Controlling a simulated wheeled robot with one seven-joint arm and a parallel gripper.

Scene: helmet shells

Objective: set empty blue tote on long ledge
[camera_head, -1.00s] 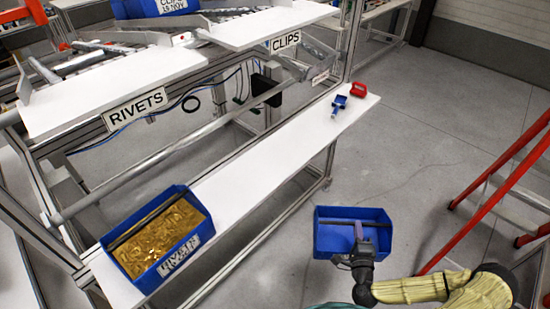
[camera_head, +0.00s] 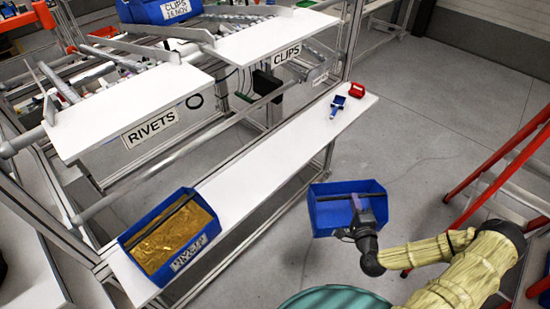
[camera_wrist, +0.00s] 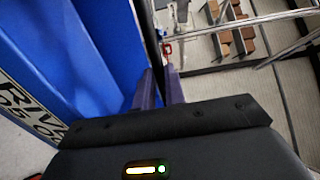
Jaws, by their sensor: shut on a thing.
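The empty blue tote (camera_head: 326,213) hangs in the air to the right of the long ledge, above the floor. My gripper (camera_head: 358,208) is shut on it; in the head view the arm comes in from the lower right. In the wrist view the tote's blue wall (camera_wrist: 75,55) fills the left side, with part of a white label, and the two fingers (camera_wrist: 160,88) stand at its edge. The long white ledge (camera_head: 262,158) runs from lower left to upper right. Its middle is bare. The tote is apart from the ledge.
A blue bin of rivets (camera_head: 170,240) stands on the ledge's near end. A small blue object (camera_head: 338,104) and a red one (camera_head: 357,90) lie at its far end. The RIVETS shelf (camera_head: 130,115) is above left. A red ladder (camera_head: 500,175) stands at right.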

